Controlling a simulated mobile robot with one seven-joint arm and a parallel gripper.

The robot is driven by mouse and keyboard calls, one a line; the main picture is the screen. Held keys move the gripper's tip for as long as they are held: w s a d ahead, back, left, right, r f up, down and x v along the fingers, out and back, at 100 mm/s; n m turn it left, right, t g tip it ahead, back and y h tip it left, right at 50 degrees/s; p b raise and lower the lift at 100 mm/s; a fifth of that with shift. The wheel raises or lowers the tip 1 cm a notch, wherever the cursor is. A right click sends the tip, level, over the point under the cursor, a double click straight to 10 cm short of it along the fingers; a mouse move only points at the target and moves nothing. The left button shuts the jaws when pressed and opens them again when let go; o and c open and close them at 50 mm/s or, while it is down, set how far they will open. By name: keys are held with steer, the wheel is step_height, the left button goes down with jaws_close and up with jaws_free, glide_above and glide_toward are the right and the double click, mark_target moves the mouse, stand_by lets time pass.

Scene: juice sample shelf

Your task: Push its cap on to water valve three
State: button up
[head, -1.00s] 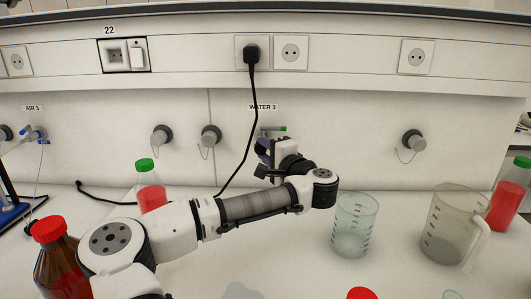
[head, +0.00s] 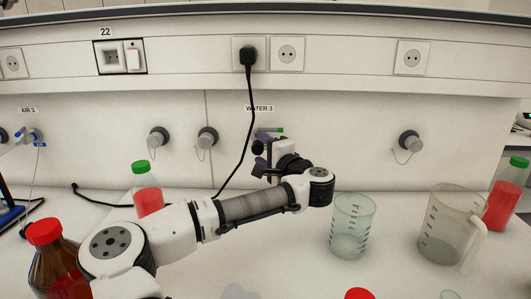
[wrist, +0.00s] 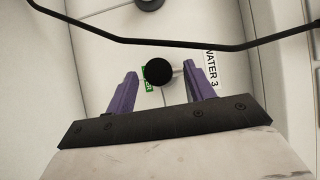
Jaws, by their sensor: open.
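Water valve three (head: 270,130) is on the back wall under the WATER 3 label (head: 259,108), with a green-marked handle. A black round piece (head: 257,147) shows just below the handle. In the wrist view a black disc (wrist: 159,72) sits between my fingers, with the green marking (wrist: 147,78) partly behind it. I cannot tell whether this disc is the cap or the valve's own end. My gripper (head: 267,168) is open, close to the valve. Its purple fingers flank the disc in the wrist view (wrist: 161,88), with gaps visible on both sides.
A black power cable (head: 246,135) hangs just left of the valve and crosses the wrist view (wrist: 180,45). A beaker (head: 352,225) and a jug (head: 450,225) stand at right. A green-capped bottle (head: 148,200) and a brown bottle (head: 55,260) stand at left.

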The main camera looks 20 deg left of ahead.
steer(key=b+v, duration=0.6)
steer(key=v, duration=0.7)
steer(key=shift+s+d, duration=0.25)
steer(key=shift+r, duration=0.2)
